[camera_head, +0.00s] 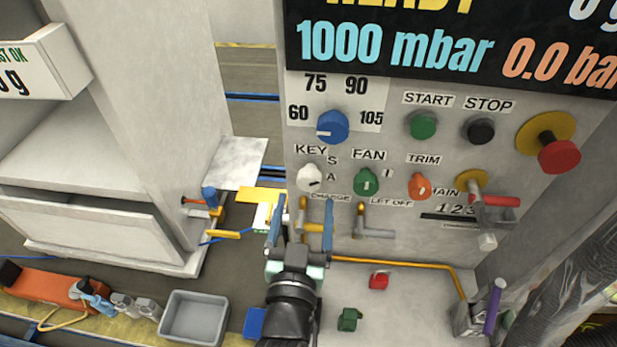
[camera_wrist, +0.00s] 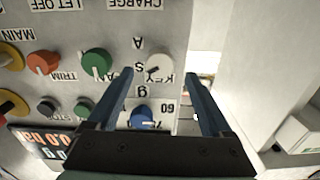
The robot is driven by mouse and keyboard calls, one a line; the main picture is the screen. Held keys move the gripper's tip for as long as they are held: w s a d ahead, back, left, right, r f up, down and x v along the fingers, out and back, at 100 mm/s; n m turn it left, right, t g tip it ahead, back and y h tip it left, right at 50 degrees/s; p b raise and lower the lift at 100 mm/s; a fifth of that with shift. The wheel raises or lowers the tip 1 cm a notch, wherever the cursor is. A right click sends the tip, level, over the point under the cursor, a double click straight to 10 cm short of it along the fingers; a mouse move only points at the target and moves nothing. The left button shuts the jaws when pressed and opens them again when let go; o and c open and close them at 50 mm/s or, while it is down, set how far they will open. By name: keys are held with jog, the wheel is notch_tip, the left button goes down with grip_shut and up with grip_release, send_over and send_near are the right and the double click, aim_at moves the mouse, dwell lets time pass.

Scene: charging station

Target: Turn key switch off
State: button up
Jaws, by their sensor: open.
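The key switch is a round white knob (camera_head: 310,178) under the KEY label, on the left of the grey control panel (camera_head: 395,150). Small letters S and A stand beside it. A dark mark shows on its face, but its exact setting is hard to read. My gripper (camera_head: 301,222) is open and empty, below and in front of the knob in the head view. In the wrist view the knob (camera_wrist: 160,68) appears between the two blue fingers (camera_wrist: 159,78), beyond their tips. I cannot tell how far the tips are from the panel.
A green FAN knob (camera_head: 366,182) and orange TRIM knob (camera_head: 419,186) sit to the right. A blue dial (camera_head: 332,126) is above. Brass-ended valve levers (camera_head: 370,232) stick out below. A grey bin (camera_head: 194,318) lies at lower left.

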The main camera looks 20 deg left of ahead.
aim_at(308, 185)
jog(key=x, duration=0.6)
jog(key=shift+p, duration=0.4)
grip_shut()
